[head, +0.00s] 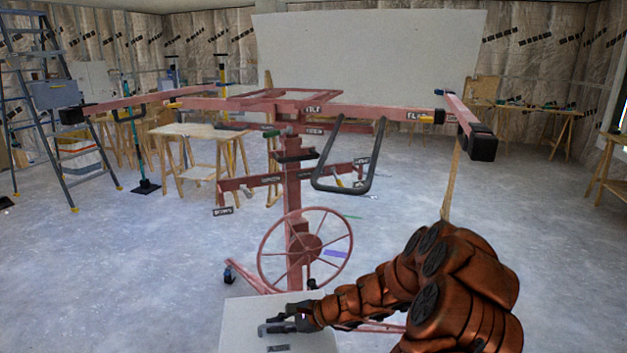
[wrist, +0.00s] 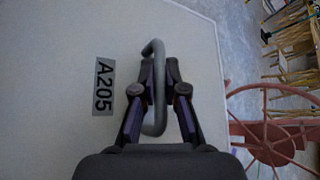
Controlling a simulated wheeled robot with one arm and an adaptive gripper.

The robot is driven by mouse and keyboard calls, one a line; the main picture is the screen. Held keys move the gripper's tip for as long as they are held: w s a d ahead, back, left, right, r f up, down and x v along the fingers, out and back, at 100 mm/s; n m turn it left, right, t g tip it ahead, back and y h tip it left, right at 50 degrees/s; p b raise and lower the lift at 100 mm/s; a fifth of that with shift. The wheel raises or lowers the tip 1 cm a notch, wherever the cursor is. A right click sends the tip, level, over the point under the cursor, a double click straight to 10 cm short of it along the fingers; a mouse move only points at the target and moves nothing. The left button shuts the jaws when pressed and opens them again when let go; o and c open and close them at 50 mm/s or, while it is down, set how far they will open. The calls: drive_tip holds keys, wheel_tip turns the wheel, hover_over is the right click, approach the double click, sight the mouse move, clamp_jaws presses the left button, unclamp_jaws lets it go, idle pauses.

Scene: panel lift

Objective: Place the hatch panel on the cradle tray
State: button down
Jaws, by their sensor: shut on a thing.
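The hatch panel (head: 240,322) is a pale flat board at the bottom of the head view, in front of the lift. It fills the left of the wrist view (wrist: 45,60), with a grey label reading A205 and a grey bar handle (wrist: 158,50). My gripper (head: 284,325) is shut on that handle; both fingers flank it in the wrist view (wrist: 160,85). I cannot tell whether the panel is clear of the floor. The red panel lift's upper frame, the likely cradle (head: 290,100), stands beyond, apart from the panel. No separate tray is clearly distinguishable.
The lift's spoked red wheel (head: 305,250) and base leg (head: 245,277) stand just beyond the panel. A black looped bar (head: 345,188) hangs from the frame. A stepladder (head: 40,110) and wooden sawhorse table (head: 195,132) stand at the left. Floor at left is mostly clear.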

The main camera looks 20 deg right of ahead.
wheel_tip(320, 180, up, 8)
drive_tip(key=p, duration=0.7)
drive_tip(key=shift+d, duration=0.1)
drive_tip(key=shift+f, duration=0.1)
drive_tip(key=shift+s, duration=0.1)
